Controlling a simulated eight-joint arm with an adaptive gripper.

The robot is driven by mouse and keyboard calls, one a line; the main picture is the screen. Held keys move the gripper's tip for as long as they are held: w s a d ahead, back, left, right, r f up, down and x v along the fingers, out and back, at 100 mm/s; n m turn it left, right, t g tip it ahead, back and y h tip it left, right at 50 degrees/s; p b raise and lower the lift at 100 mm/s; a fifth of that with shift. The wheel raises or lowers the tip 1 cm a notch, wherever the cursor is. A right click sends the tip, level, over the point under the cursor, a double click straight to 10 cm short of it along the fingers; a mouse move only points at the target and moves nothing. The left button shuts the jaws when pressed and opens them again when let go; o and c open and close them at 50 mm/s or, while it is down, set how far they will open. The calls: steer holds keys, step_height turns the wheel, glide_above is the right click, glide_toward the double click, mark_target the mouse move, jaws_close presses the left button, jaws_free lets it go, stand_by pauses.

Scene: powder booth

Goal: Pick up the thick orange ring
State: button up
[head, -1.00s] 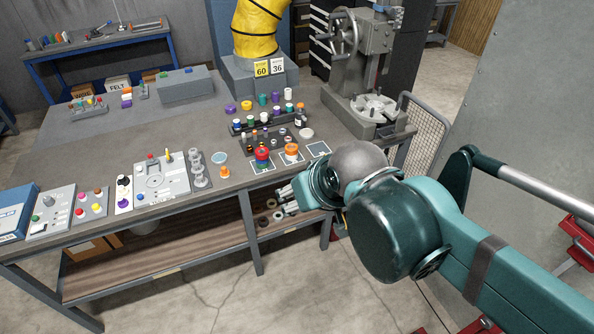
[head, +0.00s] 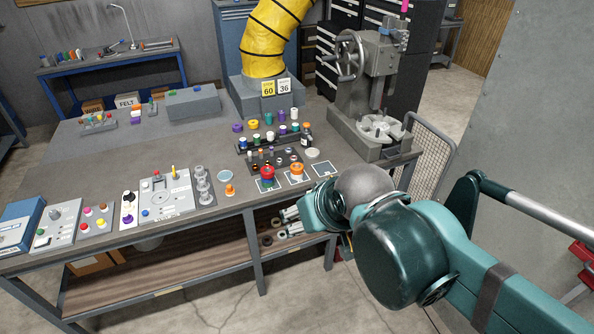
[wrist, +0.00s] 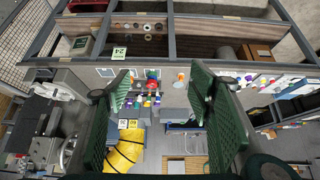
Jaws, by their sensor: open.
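A smaller orange piece (head: 230,190) stands farther left. My gripper (head: 288,221) is open and empty, low in front of the bench edge and below the ring in the head view. In the wrist view my gripper (wrist: 160,88) has its two green fingers wide apart, with the bench beyond.
The workbench (head: 110,165) holds racks of coloured pieces behind the ring and control panels at left. A grey press (head: 375,100) stands at back right. A lower wooden shelf (head: 180,270) lies under the bench. An empty card (head: 325,169) is right of the ring.

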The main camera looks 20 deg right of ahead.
steer(key=shift+w, duration=0.1)
steer(key=w+d+m+g+h, duration=0.1)
steer(key=w+d+m+g, duration=0.2)
steer(key=w, duration=1.1)
steer(key=w+d+m+h, duration=0.1)
steer(key=w+d+m, duration=0.35)
steer(key=w, duration=0.95)
steer(key=w+d+f+m+g+h, duration=0.1)
steer(key=w+d+f+m, duration=0.2)
steer(key=w+f, duration=0.8)
steer(key=w+d+f+m+g+h, duration=0.1)
steer(key=w+d+f+m+g, duration=0.1)
steer(key=w+f, duration=0.9)
steer(key=shift+d+m+b, duration=0.35)
steer(key=shift+d+m, duration=0.5)
steer(key=shift+m, duration=0.4)
steer(key=shift+x, duration=1.25)
